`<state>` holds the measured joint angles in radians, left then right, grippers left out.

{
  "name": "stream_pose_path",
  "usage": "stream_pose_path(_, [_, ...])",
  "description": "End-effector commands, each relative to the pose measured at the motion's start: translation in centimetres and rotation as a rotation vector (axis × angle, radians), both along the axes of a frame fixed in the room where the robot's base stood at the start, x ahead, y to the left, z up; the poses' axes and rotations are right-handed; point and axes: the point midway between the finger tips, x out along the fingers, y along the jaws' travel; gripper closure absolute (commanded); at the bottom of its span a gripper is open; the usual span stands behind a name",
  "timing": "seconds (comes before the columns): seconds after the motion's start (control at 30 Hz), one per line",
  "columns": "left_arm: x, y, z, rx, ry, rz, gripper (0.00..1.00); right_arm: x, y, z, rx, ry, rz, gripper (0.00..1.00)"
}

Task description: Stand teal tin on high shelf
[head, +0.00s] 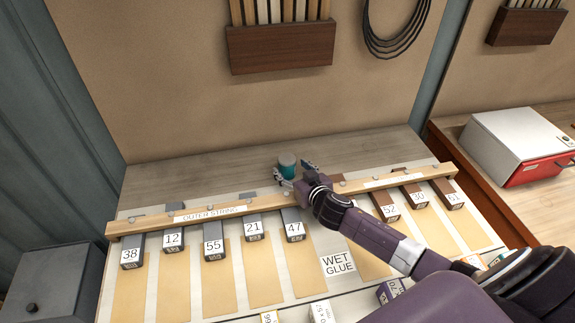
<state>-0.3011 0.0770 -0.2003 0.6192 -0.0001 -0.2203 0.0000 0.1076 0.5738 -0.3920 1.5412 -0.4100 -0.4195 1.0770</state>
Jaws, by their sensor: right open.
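The teal tin (287,166) stands upright on the wooden bench top, behind the long wooden strip, with a pale lid or top. My right gripper (292,178) is open at the tin, its fingers low around or beside it; I cannot tell if they touch it. My right arm reaches in from the lower right across the strip. My left gripper is out of the picture. No shelf that I can clearly name as the high shelf shows.
The wooden strip labelled "OUTER STRAND" (212,214) lies across the bench. Several numbered grey and brown blocks, such as 55 (213,248), sit along it. A "WET GLUE" card (338,265) lies in front. A white and red box (515,145) stands at right. A slatted rack (281,47) hangs above.

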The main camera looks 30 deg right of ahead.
Motion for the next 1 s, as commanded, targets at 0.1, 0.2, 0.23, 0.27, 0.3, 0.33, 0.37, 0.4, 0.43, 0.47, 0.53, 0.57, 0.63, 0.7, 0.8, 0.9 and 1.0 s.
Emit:
stream_pose_path(0.1, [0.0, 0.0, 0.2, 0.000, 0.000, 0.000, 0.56, 1.3, -0.1, -0.4, 0.000, 0.000, -0.001, 0.39])
stream_pose_path(0.2, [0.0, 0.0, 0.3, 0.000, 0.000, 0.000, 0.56, 1.9, -0.1, -0.7, -0.001, 0.001, 0.000, 0.39])
stream_pose_path(0.23, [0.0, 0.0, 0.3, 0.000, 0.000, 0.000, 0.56, 1.9, -0.1, -0.7, -0.001, 0.001, 0.000, 0.39])
stream_pose_path(0.27, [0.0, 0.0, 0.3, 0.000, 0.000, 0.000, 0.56, 2.0, -0.1, -0.8, -0.001, 0.001, 0.001, 0.39])
stream_pose_path(0.3, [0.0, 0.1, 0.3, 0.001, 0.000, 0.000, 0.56, 2.0, -0.1, -0.8, -0.001, 0.001, 0.001, 0.39])
stream_pose_path(0.33, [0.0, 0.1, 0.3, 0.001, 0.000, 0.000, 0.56, 2.0, 0.0, -0.8, -0.001, 0.001, 0.001, 0.39])
stream_pose_path(0.37, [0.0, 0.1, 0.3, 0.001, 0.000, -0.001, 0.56, 2.0, 0.0, -0.8, -0.001, 0.001, 0.001, 0.39])
stream_pose_path(0.4, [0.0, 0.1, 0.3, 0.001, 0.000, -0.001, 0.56, 2.0, -0.1, -0.8, -0.001, 0.001, 0.001, 0.39])
stream_pose_path(0.43, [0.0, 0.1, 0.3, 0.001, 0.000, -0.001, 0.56, 2.0, -0.1, -0.8, -0.001, 0.001, 0.001, 0.39])
stream_pose_path(0.47, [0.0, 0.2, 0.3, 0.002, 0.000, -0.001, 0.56, 2.0, -0.1, -0.8, -0.001, 0.001, 0.002, 0.39])
stream_pose_path(0.53, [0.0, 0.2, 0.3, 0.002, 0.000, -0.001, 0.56, 2.0, -0.1, -0.8, -0.001, 0.001, 0.001, 0.45])
stream_pose_path(0.57, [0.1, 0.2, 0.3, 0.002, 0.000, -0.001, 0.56, 2.0, -0.1, -0.8, -0.001, 0.001, 0.002, 0.48])
stream_pose_path(0.63, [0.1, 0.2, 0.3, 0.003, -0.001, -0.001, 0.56, 2.0, -0.1, -0.8, -0.001, 0.001, 0.002, 0.56])
stream_pose_path(0.7, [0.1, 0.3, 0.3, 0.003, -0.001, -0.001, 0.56, 2.0, -0.1, -0.8, -0.001, 0.001, 0.002, 0.63])
stream_pose_path(0.8, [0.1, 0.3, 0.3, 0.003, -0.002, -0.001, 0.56, 2.0, -0.1, -0.8, -0.001, 0.001, 0.002, 0.74])
stream_pose_path(0.9, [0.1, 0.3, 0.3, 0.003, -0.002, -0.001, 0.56, 2.0, -0.1, -0.8, -0.001, 0.001, 0.002, 0.85])
stream_pose_path(1.0, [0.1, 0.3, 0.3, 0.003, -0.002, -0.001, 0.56, 2.0, -0.1, -0.7, -0.002, -0.001, 0.002, 0.93])
